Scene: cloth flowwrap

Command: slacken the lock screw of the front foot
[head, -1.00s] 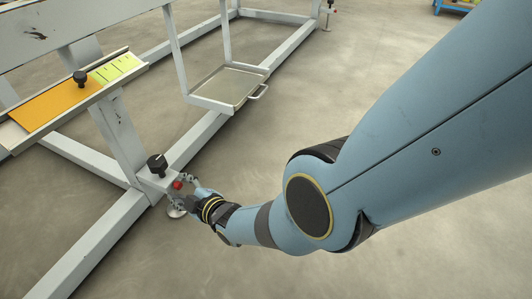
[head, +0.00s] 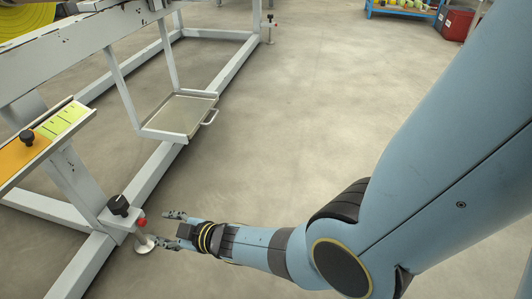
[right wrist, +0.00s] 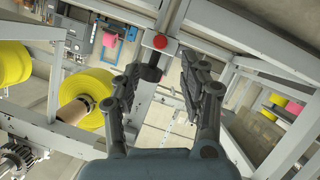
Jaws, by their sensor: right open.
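The front foot shows in the head view as a round pale pad (head: 144,246) under the corner of the grey frame. Its red lock screw head (head: 141,223) sits on the corner bracket, beside a black knob (head: 118,205). My right gripper (head: 166,228) is open and empty, just right of the red screw, its fingers pointing at it with a small gap. In the right wrist view, the red screw (right wrist: 159,42) lies ahead of the open fingers (right wrist: 163,70), with a dark cylindrical part (right wrist: 151,72) close to the left finger. My left gripper is out of view.
The grey frame's long floor beam (head: 158,172) runs back from the foot. A metal tray with a handle (head: 178,113) hangs above it. A ledge with an orange and yellow-green strip (head: 60,122) is at left.

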